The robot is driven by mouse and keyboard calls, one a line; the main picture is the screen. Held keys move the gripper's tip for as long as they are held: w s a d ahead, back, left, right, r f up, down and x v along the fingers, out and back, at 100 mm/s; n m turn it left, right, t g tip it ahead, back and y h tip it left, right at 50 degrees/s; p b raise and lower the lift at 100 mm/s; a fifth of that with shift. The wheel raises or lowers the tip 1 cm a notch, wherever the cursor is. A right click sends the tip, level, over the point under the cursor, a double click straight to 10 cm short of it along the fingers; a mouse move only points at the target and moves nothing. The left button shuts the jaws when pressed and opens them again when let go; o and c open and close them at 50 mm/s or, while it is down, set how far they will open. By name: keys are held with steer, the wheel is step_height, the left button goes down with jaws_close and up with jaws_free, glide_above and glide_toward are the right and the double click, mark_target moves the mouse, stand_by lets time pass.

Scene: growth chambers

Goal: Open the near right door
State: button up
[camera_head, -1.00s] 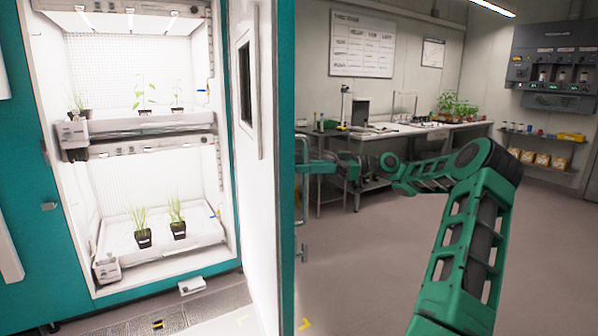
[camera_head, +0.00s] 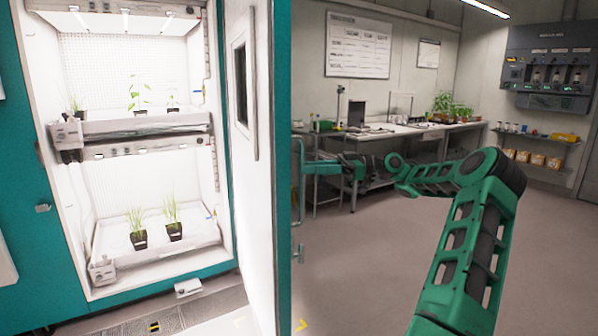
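The door (camera_head: 262,210) of the lit chamber stands wide open, its white inner face, small dark window and teal edge toward me. A teal bar handle (camera_head: 298,170) shows past the door's right edge, on its outer side. My gripper (camera_head: 312,168) is at the handle, at the end of my green arm that reaches in from the right. The fingers are small and partly merge with the handle, so I cannot tell whether they are shut on it or apart.
The open chamber (camera_head: 88,225) holds two lit shelves with several potted seedlings. A white bench (camera_head: 410,132) with plants and equipment stands along the back wall. A dispenser unit (camera_head: 550,65) hangs at the right. The floor (camera_head: 370,255) right of the door is clear.

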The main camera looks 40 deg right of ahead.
steer(key=v, duration=0.8)
steer(key=shift+w, duration=0.1)
